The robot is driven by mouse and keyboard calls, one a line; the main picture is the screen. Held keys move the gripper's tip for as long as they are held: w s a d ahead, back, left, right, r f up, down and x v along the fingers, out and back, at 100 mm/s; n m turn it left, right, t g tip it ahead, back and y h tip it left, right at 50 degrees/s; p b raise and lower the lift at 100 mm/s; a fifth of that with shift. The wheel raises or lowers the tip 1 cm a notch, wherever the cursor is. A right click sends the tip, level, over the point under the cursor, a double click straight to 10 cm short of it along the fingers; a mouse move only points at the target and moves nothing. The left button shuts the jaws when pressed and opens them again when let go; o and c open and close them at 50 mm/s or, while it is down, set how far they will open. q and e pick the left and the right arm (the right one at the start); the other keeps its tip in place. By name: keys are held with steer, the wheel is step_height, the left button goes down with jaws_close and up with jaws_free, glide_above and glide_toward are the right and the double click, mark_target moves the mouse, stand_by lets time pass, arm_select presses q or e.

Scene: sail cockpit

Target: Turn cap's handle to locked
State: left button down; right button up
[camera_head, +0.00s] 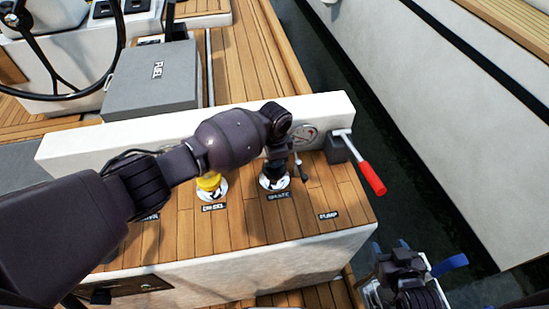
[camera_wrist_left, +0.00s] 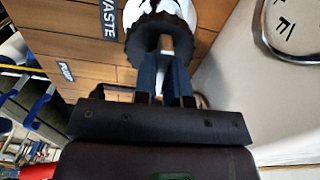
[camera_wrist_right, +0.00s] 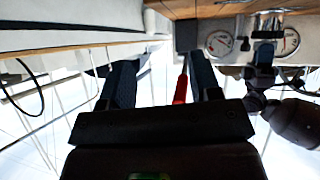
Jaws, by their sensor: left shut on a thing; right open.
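The black waste cap (camera_head: 276,170) sits on a round white plate with dark markings (camera_head: 275,184) in the teak deck, beside its WASTE label (camera_head: 279,196). In the left wrist view the black cap (camera_wrist_left: 143,36) has a thin brownish handle (camera_wrist_left: 166,44) across its top. My left gripper (camera_wrist_left: 165,62) is shut on this handle from above. My left wrist partly covers the cap in the head view. My right gripper (camera_wrist_right: 162,72) is open and empty, low at the right in the head view (camera_head: 408,258), clear of the cap.
A yellow cap (camera_head: 209,181) with a DIESEL label stands left of the waste cap. A red-handled pump lever (camera_head: 372,178) sticks out at the right. A gauge (camera_head: 305,134) is on the white wall behind.

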arm_select(q)
steer(key=shift+m, duration=0.4)
arm_select(e)
steer(key=shift+w+a+r, duration=0.1)
steer(key=shift+w+r, duration=0.2)
steer(key=shift+w, duration=0.15)
steer(key=shift+s+f, duration=0.1)
steer(key=shift+s, duration=0.05)
arm_select(q)
steer(key=c, duration=1.2)
jaws_free()
steer(key=shift+o, duration=0.2)
arm_select(e)
steer(key=shift+s+f, duration=0.3)
steer(key=shift+s, duration=0.1)
arm_select(q)
steer(key=shift+r, duration=0.15)
step_height(320, 180, up, 11)
steer(key=p, duration=0.1)
steer(key=shift+f, duration=0.2)
arm_select(e)
steer(key=shift+r, duration=0.55)
